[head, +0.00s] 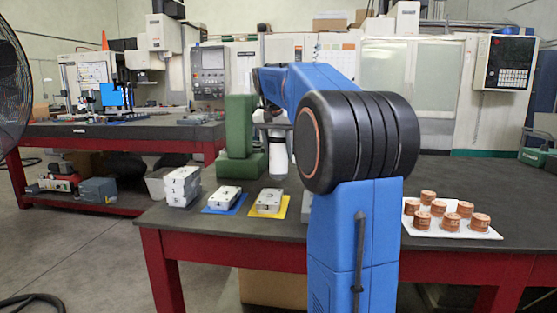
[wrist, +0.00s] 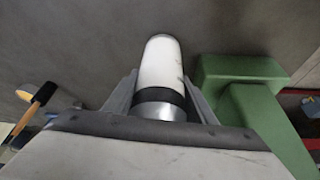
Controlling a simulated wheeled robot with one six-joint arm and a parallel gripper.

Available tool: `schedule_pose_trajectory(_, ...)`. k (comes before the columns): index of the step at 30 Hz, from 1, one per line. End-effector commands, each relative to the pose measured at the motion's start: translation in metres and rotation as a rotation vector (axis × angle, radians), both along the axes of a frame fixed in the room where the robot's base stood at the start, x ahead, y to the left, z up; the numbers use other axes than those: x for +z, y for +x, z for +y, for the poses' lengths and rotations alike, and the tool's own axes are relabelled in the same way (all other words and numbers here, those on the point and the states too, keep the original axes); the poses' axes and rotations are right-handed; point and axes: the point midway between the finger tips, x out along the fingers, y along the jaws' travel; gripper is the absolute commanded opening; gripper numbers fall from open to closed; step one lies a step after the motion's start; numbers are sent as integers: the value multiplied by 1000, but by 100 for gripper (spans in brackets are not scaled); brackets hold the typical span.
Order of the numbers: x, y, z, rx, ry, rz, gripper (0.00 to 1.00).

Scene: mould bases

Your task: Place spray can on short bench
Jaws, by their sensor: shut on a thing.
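The spray can, a white cylinder with a dark band and a metallic end, is held by my gripper. It shows in the head view (head: 278,160) and in the wrist view (wrist: 163,62). My gripper (wrist: 158,92) is shut on it, with a finger on each side near the dark band. In the head view the can is upright below my gripper (head: 273,128), over the near bench (head: 340,195) and beside a green block. I cannot tell whether its bottom touches the bench. A second red-framed bench (head: 60,130) stands at the left. Which is the short bench is unclear.
The green angled block (head: 238,140) is close beside the can; it also shows in the wrist view (wrist: 245,100). Grey blocks (head: 182,185), blue (head: 224,203) and yellow (head: 268,207) mats, and a white tray (head: 455,231) of several copper pieces are on the near bench.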

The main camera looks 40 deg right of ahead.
Motion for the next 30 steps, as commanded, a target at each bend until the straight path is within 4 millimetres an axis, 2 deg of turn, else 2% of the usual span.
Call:
schedule_pose_trajectory(3, -17, 0, 0, 0, 0, 1, 18)
schedule_pose_trajectory(6, -25, 0, 0, -1, -1, -1, 18)
schedule_pose_trajectory(19, -30, 0, 0, 0, -1, -1, 18)
schedule_pose_trajectory(20, -30, 0, 0, 0, 0, 0, 56)
schedule_pose_trajectory(21, -30, 0, 0, 0, 0, 0, 65)
schedule_pose_trajectory(22, -30, 0, 0, 0, 0, 0, 70)
schedule_pose_trajectory(30, -30, 0, 0, 0, 0, 0, 70)
